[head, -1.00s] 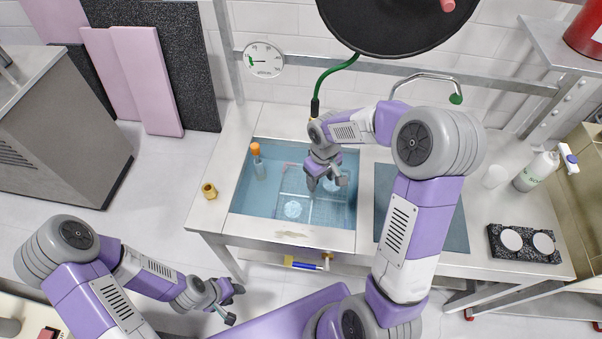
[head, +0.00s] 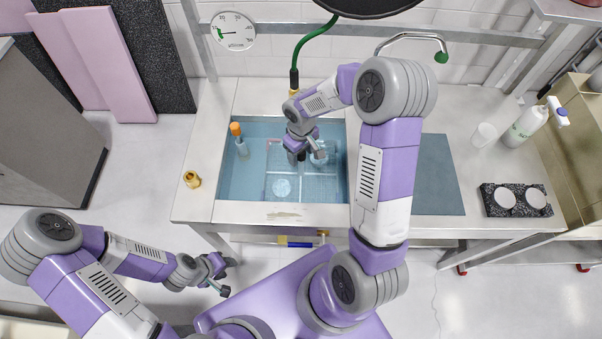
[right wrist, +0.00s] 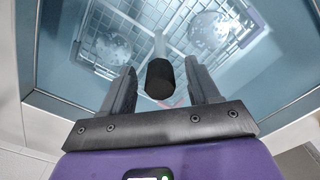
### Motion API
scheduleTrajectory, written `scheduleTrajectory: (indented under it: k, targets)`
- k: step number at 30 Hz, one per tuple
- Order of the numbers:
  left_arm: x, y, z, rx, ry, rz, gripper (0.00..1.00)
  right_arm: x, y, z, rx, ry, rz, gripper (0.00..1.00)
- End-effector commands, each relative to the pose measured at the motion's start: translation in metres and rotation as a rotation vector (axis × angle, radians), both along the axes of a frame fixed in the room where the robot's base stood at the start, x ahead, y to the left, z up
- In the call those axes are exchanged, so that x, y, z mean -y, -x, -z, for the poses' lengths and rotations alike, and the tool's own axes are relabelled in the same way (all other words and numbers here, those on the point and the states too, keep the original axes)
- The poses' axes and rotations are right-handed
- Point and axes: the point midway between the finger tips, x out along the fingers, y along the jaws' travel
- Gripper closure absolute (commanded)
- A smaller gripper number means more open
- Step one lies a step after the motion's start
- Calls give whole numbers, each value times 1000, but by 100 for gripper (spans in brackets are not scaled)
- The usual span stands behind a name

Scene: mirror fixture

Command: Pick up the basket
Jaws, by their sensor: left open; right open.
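The basket (head: 301,188) is a wire-mesh tray lying in the blue basin, with round clear discs in it. In the right wrist view the mesh (right wrist: 186,42) fills the upper part. A pale rod rises from it to a black grip (right wrist: 159,79), which appears to be its handle. My right gripper (head: 308,156) is over the basket, pointing down. Its open fingers (right wrist: 160,90) stand on either side of the black grip, with gaps visible. In the head view my gripper hides part of the basket. My left gripper (head: 226,277) is open and empty, low in front of the bench.
The basin (head: 232,190) has raised walls around the basket. An orange-capped bottle (head: 239,140) stands in its left part. A brass fitting (head: 192,180) sits left of it. A green hose (head: 298,55) hangs behind. A blue-grey mat (head: 438,175) lies clear at right.

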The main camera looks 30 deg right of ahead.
Motion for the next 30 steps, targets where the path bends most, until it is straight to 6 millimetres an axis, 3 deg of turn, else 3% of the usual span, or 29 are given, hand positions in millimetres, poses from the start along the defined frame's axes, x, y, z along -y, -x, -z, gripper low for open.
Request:
scheduleTrajectory:
  k: [3,15,30]
  targets:
    - [0,0,-1,0,0,0,58,0,0,-1,0,0,0,42]
    - [0,0,-1,0,0,0,58,0,0,-1,0,0,0,100]
    - [0,0,-1,0,0,0,58,0,-1,-3,3,0,0,100]
